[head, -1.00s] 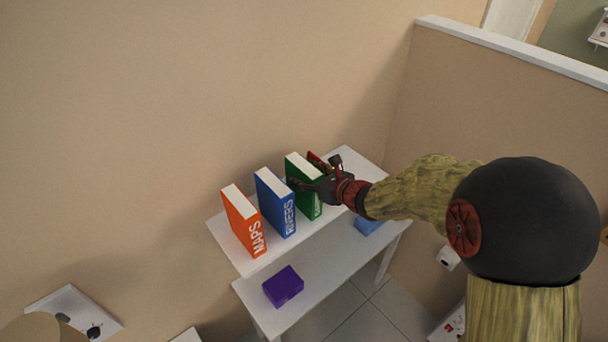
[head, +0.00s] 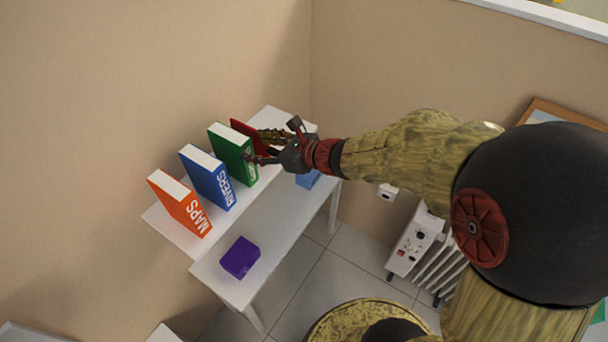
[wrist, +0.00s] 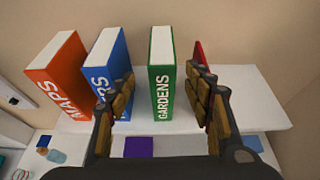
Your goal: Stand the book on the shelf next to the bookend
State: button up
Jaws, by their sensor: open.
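The green GARDENS book (head: 233,155) stands upright on the white upper shelf (head: 172,232), right of the blue RIVERS book (head: 207,177). The red bookend (head: 240,126) stands just right of the green book, partly hidden by my gripper. In the wrist view, the green book (wrist: 162,82) faces me spine-on, and a sliver of the red bookend (wrist: 199,52) shows behind my right finger. My gripper (head: 256,147) is open and empty in front of the green book, its fingers spread to either side of the spine.
A purple box (head: 240,258) and a blue object (head: 308,179) lie on the lower surface. Walls close off the back and right. A white radiator (head: 430,250) stands on the floor at right.

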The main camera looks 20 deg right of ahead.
jog(key=s+a+r+n+g, duration=0.2)
jog(key=s+n+g, duration=0.1)
jog(key=s+n, duration=0.5)
jog(key=s+a+r+n+g, duration=0.2)
jog(key=s+n+g, duration=0.1)
jog(key=s+n, duration=0.6)
jog(key=s+d+r+n+h, duration=0.2)
jog(key=s+d+n+h, duration=0.6)
jog(key=d+n, duration=0.3)
jog(key=shift+s+d+r+n+t, duration=0.2)
jog(key=shift+s+d+n+t, duration=0.15)
jog(key=shift+s+d, duration=0.55)
notch_tip(320, 180, down, 20)
jog(key=b, duration=2)
jog(key=shift+f, duration=0.15)
